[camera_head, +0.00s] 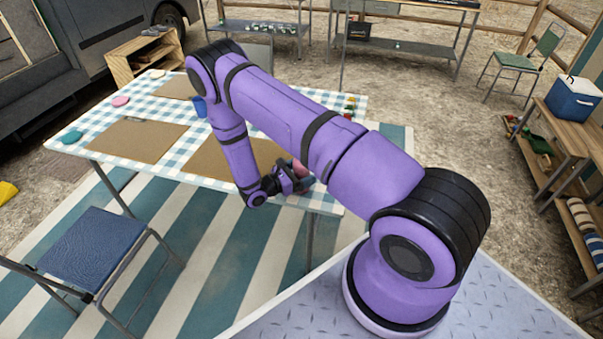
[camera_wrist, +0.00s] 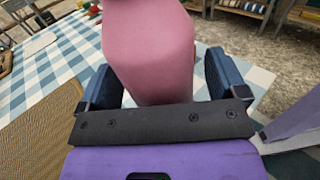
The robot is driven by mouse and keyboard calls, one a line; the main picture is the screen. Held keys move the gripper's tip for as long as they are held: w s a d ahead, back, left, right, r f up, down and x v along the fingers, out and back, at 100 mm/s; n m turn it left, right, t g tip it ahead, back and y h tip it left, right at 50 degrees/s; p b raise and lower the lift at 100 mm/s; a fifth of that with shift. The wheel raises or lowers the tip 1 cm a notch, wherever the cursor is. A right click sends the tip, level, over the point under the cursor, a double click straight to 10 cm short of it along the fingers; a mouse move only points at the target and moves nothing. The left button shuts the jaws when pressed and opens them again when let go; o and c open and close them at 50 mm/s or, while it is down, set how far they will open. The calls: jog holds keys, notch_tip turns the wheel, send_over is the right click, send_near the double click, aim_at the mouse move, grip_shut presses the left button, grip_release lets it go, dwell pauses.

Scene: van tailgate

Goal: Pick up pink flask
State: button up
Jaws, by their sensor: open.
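The pink flask (camera_wrist: 150,52) stands large in the wrist view, directly between the two fingers of my gripper (camera_wrist: 165,88). A gap shows between the flask and the right finger, and the left finger is close to the flask's side. In the head view, a small part of the pink flask (camera_head: 299,169) shows at the near right edge of the checked table, mostly hidden by my gripper (camera_head: 290,182). My gripper is open around the flask. Whether a finger touches it I cannot tell.
The table (camera_head: 178,152) has a blue-and-white checked cloth and brown placemats (camera_head: 125,139). A blue cup (camera_head: 200,107) stands behind my arm. A blue folding chair (camera_head: 92,245) stands in front.

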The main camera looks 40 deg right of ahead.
aim_at(294, 167)
jog(key=shift+c, duration=0.3)
jog(key=c, duration=1.1)
jog(key=shift+r, duration=0.1)
jog(key=shift+r, duration=1.75)
jog(key=w+a, duration=0.1)
jog(key=w, duration=0.4)
jog(key=w+a+r, duration=0.1)
jog(key=w+a, duration=0.1)
jog(key=w, duration=0.3)
jog(key=w+a, duration=0.2)
jog(key=w, duration=0.3)
jog(key=shift+a+r, duration=0.15)
jog(key=shift+a, duration=0.05)
